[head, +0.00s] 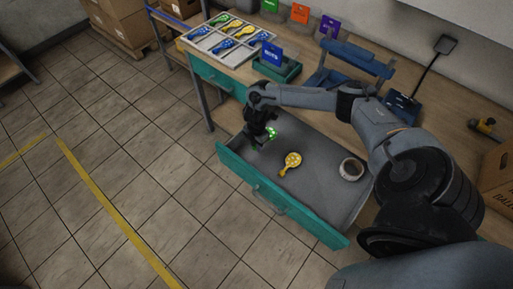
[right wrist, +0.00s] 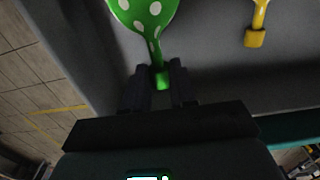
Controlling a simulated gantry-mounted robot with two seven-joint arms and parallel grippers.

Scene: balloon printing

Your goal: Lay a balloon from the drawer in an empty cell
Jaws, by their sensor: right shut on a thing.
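My right gripper (head: 262,138) is over the open teal drawer (head: 300,218), toward its left end. It is shut on the neck of a green balloon with white dots (right wrist: 145,14); the balloon also shows beside the fingers in the head view (head: 272,132). In the right wrist view the fingers (right wrist: 161,88) sit either side of the neck. A yellow dotted balloon (head: 292,160) lies flat on the drawer floor. My left gripper is out of view.
A round container (head: 351,169) stands in the drawer's right part. A teal box with a blue card (head: 276,68) stands on the bench between tray and blue stand (head: 352,60). Green, orange and purple packets line the wall. The drawer floor is otherwise clear.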

